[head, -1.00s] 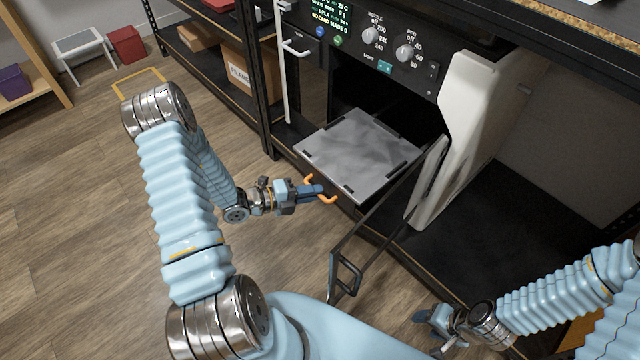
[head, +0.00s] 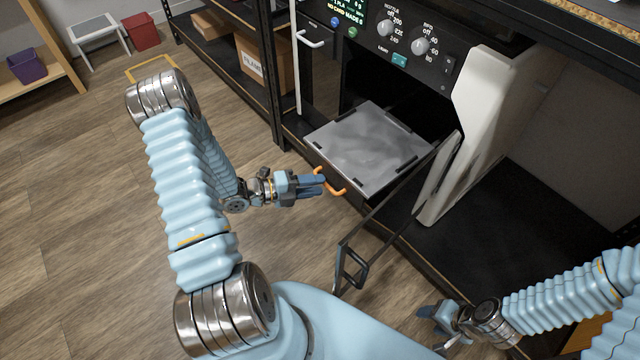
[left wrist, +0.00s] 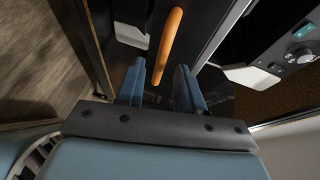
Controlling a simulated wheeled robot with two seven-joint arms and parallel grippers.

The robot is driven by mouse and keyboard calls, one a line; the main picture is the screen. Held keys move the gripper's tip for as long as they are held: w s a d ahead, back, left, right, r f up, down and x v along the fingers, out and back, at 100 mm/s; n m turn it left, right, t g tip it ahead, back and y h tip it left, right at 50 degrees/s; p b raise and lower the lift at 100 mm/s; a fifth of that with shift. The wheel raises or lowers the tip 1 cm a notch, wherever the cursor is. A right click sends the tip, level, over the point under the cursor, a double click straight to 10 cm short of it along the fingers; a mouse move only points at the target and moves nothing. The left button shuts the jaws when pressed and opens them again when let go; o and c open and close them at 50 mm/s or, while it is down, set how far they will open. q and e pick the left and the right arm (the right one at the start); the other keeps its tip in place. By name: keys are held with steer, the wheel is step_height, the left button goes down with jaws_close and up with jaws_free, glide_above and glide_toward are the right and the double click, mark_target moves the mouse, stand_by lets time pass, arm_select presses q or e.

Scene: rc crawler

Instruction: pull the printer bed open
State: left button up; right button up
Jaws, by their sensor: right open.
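The printer bed (head: 365,145) is a grey plate in the dark printer opening in the head view. An orange handle (head: 330,180) is at its front left edge. My left gripper (head: 322,182) is right at this handle. In the left wrist view, its blue fingers (left wrist: 160,88) are apart, with the orange handle (left wrist: 165,45) lying lengthwise just past the tips, roughly in line with the gap. I see no grip on it. My right gripper (head: 432,318) is open at the lower right, away from the printer.
The printer's glass door (head: 390,205) hangs open at the bed's right, its black handle (head: 350,268) sticking out toward me. A control panel with knobs (head: 420,46) is above the bed. A cardboard box (head: 255,62) sits on the shelf at left.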

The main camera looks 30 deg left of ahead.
arm_select(q)
steer(key=v, duration=1.1)
steer(key=shift+s+a, duration=0.2)
steer(key=shift+s, duration=0.05)
